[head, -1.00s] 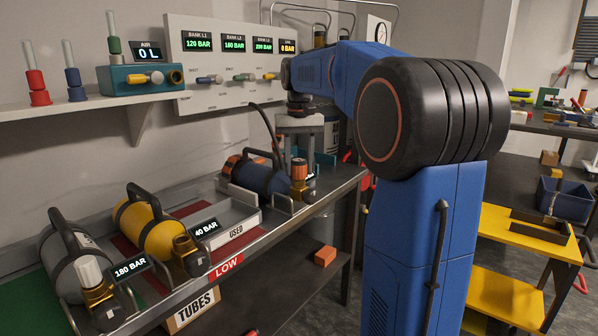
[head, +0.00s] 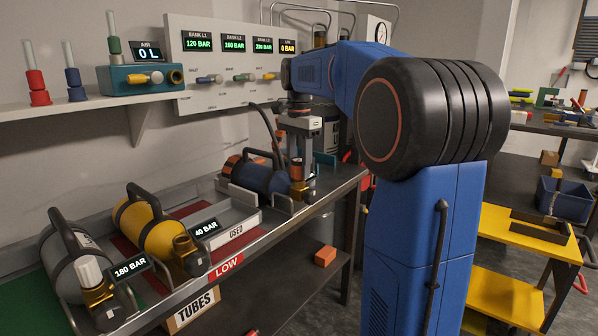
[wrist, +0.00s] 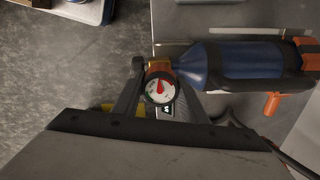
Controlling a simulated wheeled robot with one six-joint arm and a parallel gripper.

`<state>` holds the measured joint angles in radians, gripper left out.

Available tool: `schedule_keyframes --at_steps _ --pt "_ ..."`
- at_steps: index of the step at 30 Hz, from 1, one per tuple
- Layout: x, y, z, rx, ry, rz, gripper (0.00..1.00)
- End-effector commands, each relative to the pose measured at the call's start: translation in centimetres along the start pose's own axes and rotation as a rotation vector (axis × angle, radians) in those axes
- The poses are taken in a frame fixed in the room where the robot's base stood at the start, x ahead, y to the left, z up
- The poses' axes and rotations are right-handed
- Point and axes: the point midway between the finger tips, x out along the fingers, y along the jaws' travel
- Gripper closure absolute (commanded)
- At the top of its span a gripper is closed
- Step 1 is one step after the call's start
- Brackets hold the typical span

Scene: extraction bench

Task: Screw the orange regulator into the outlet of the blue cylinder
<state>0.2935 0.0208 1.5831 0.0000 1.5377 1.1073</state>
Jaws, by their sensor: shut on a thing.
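The blue cylinder (head: 258,178) lies on its side in a cradle at the far end of the bench, with a dark handle and an orange end. It also shows in the wrist view (wrist: 222,62). The orange regulator (wrist: 158,67) with its round white gauge is at the cylinder's neck end, in line with the outlet. My gripper (head: 302,172) points down and is shut on the regulator, one finger on each side. How far the regulator is threaded in is hidden.
A yellow cylinder (head: 152,228) and a grey cylinder (head: 72,268) lie nearer on the same bench. A dark hose (head: 268,128) rises behind the blue cylinder. The gauge panel (head: 228,62) stands behind. The floor (wrist: 60,60) beside the bench edge is open.

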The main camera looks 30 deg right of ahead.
Motion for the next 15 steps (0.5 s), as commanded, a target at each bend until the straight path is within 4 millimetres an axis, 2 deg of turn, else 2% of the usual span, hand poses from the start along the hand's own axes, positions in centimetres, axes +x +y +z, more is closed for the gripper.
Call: schedule_keyframes --at_steps 6,15 --pt "0.01 -0.01 0.0 0.185 0.0 0.0 0.88" --pt "0.01 -0.01 0.0 0.228 0.0 0.0 0.88"
